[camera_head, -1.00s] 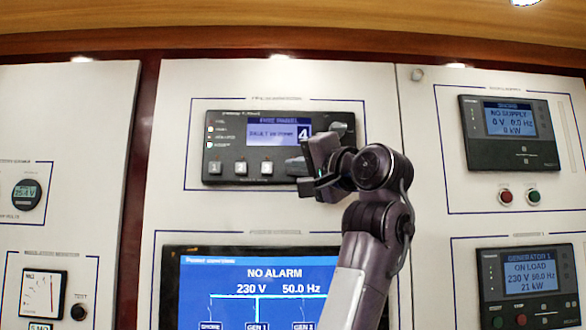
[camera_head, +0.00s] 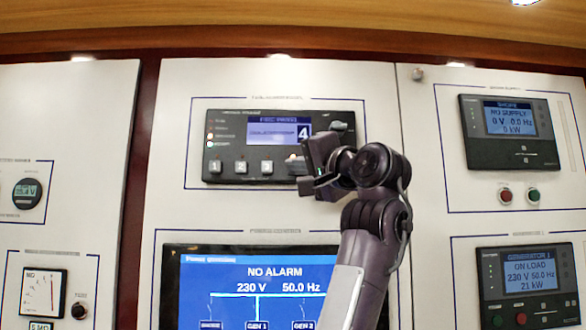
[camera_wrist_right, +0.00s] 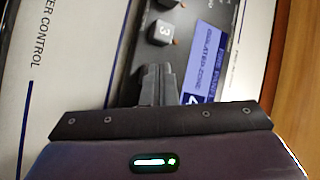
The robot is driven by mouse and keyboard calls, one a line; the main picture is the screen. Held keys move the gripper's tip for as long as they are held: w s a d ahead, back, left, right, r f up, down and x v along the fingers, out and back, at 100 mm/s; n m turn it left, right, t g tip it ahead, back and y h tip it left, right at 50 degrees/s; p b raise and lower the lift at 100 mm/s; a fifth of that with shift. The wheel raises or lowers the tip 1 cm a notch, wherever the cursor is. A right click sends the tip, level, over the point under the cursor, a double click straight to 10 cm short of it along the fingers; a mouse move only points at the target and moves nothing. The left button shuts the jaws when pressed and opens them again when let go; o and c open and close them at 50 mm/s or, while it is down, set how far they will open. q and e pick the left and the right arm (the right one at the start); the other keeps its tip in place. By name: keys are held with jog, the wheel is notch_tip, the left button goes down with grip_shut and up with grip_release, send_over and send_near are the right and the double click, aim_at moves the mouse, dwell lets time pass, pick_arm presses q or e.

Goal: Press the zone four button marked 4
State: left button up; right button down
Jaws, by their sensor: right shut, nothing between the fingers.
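The dark fire panel (camera_head: 228,119) is on the upper middle white board in the head view. Its buttons 1 (camera_head: 215,166), 2 (camera_head: 240,167) and 3 (camera_head: 266,167) sit in a row under a blue screen (camera_head: 272,131) showing a large 4. The button 4 place, right of 3, is mostly hidden by my right gripper (camera_head: 303,172); a small pale patch shows there. The right gripper is shut and empty, its fingers at the panel's lower right. In the wrist view the closed fingers (camera_wrist_right: 155,85) are beside button 3 (camera_wrist_right: 165,32); button 4 is hidden and contact cannot be told.
A large NO ALARM screen (camera_head: 255,272) is below the fire panel, close under my right arm. A shore supply unit (camera_head: 485,149) and a generator 1 unit (camera_head: 489,289) are on the right board. Gauges, including a dial meter (camera_head: 43,292), are on the left board.

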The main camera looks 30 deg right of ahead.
jog(key=shift+s+a, duration=0.1)
jog(key=shift+s, duration=0.1)
jog(key=shift+s+f, duration=0.1)
jog(key=s+a+b, duration=0.2)
jog(key=s, duration=0.1)
jog(key=s+a+b, duration=0.1)
jog(key=s, duration=0.1)
dwell(0.5)
jog(key=shift+w, duration=0.1)
dwell(0.6)
